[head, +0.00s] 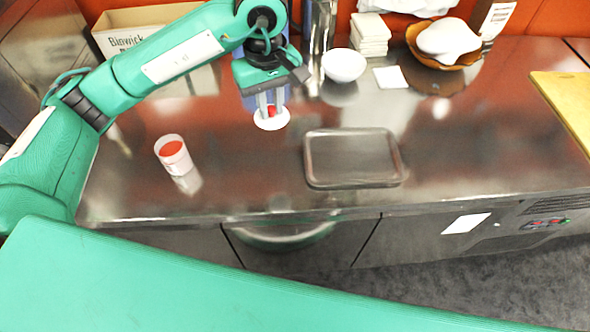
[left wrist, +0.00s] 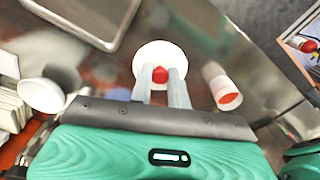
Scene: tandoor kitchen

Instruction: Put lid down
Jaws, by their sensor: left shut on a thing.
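My left gripper (head: 268,102) is shut on the red knob of a round white lid (head: 272,123). The lid also shows in the left wrist view (left wrist: 150,55), with the red knob (left wrist: 160,75) between the two pale fingers. The lid is over the steel counter; I cannot tell whether it touches the top. A white cup with red contents (head: 173,155) stands open on the counter to the left of the lid; it also shows in the left wrist view (left wrist: 226,90). My right gripper is not in view.
An empty metal tray (head: 352,183) lies to the right of the lid. Behind are a white bowl (head: 344,66), a stack of white squares (head: 370,34), a single white square (head: 390,77), an orange dish with dough (head: 413,50) and a box (head: 105,40). Counter around the lid is clear.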

